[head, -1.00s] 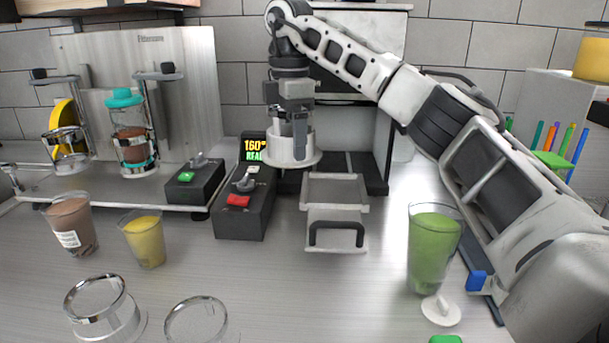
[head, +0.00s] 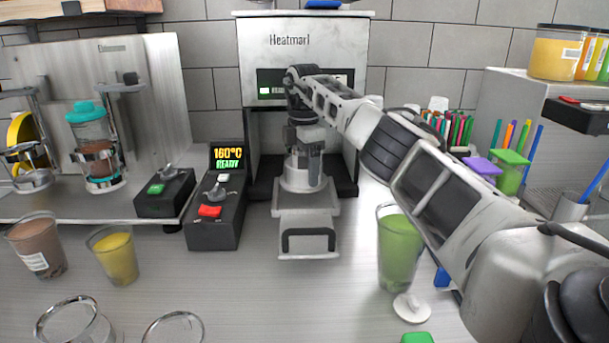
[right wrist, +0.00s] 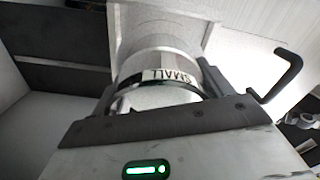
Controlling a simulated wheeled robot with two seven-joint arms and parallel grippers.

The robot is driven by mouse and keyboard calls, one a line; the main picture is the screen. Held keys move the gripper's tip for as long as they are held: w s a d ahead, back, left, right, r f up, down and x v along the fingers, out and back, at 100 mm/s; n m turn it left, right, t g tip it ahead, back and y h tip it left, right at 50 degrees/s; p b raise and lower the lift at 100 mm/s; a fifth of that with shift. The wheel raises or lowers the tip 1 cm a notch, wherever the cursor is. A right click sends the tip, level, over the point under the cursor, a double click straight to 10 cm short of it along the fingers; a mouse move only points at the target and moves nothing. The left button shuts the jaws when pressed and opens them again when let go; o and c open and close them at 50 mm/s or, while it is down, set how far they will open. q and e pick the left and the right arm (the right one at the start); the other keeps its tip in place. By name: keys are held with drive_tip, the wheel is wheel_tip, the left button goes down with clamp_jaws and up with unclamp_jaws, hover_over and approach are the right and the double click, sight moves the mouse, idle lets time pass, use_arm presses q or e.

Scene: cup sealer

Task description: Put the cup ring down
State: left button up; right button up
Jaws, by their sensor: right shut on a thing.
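My right gripper (head: 303,163) is shut on the cup ring (head: 298,182), a pale metallic ring with a wider rim below. In the right wrist view the ring (right wrist: 163,78) sits between the two fingers (right wrist: 163,90), with a label reading "SMALL" on its side. The ring is upright at the back part of the sealer's sliding tray (head: 308,220). I cannot tell whether its underside touches the tray. The sealing machine (head: 302,50), marked "Heatmarl", stands behind it. My left gripper is not in view.
The control box (head: 215,215) reads 160°C READY, left of the tray. A green-filled cup (head: 398,250) stands right, beside my right arm. Brown (head: 37,247) and yellow (head: 115,257) cups stand left. Counter in front of the tray is clear.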

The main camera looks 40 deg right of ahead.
sight(305, 161)
drive_tip(key=shift+d+f+p, duration=0.1)
drive_tip(key=shift+f+p, duration=0.3)
drive_tip(key=shift+f, duration=1.2)
drive_tip(key=shift+f, duration=0.25)
drive_tip(key=o, duration=1.2)
drive_tip(key=shift+c, duration=0.2)
drive_tip(key=shift+r, duration=4.05)
drive_tip(key=shift+f, duration=0.1)
